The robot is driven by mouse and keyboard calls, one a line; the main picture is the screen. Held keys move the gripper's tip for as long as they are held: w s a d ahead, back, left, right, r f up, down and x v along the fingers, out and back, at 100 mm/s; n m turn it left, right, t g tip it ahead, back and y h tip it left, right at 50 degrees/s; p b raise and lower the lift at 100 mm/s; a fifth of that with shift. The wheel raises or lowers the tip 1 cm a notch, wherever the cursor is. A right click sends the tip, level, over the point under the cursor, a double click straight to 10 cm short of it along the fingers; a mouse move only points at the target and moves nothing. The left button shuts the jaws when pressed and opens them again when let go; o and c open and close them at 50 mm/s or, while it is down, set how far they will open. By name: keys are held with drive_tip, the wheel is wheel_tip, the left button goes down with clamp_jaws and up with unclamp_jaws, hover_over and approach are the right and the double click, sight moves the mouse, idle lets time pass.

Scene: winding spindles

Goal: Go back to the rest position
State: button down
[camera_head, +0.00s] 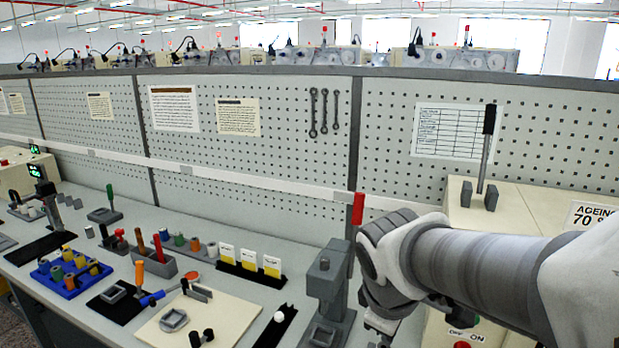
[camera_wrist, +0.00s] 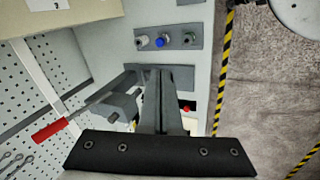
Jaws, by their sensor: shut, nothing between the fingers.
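My gripper (camera_wrist: 163,75) shows in the wrist view, its dark fingers together and empty. It hangs over the grey worktop beside the grey lever press (camera_wrist: 122,104) with its red handle (camera_wrist: 48,131). In the head view my arm reaches in from the right, and its wrist bends down just right of the same press (camera_head: 328,281). The red handle (camera_head: 358,208) stands up beside my wrist. The fingertips are hidden or cut off at the bottom of the head view.
A cream ageing box (camera_head: 519,207) with an upright black-handled lever (camera_head: 488,140) stands behind my arm. A pegboard wall (camera_head: 380,130) runs along the back. Left on the bench are a blue tray (camera_head: 45,275) and a cream board (camera_head: 235,316). Floor (camera_wrist: 265,100) lies beyond the bench edge.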

drive_tip(key=s+d+r+m+t+y, duration=0.1)
drive_tip(key=s+r+m, duration=0.3)
drive_tip(key=s+m, duration=0.5)
drive_tip(key=shift+s+d+m+y, duration=0.3)
drive_tip(key=shift+d+m+y, duration=0.2)
drive_tip(key=shift+m, duration=0.4)
drive_tip(key=shift+r, duration=0.1)
